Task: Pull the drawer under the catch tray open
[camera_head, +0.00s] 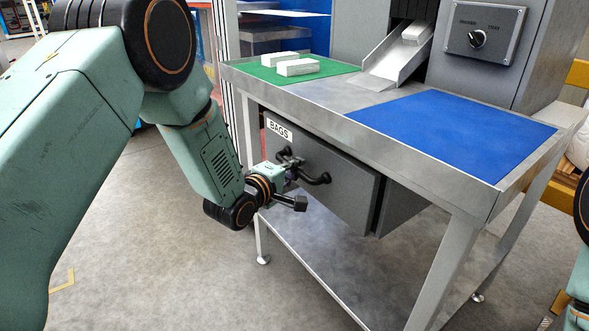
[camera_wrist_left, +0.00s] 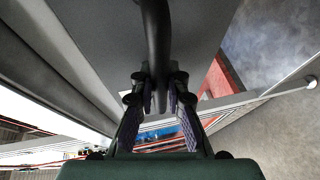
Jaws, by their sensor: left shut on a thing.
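The grey drawer (camera_head: 335,190) with a "BAGS" label hangs under the left part of the steel bench. A dark gap shows between its front panel and the grey housing (camera_head: 400,205) behind. Its dark bar handle (camera_head: 318,180) is on the front. My left gripper (camera_head: 292,168) is at the handle, shut on it. In the left wrist view the handle (camera_wrist_left: 155,35) runs down between the two fingers of my left gripper (camera_wrist_left: 157,88). My right gripper is not in view.
A green mat (camera_head: 330,70) with white blocks (camera_head: 297,67) and a blue mat (camera_head: 455,130) lie on the bench top. A control panel with a knob (camera_head: 477,39) is behind. Bench legs and a low shelf (camera_head: 310,250) are below. Open concrete floor (camera_head: 170,270) lies in front.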

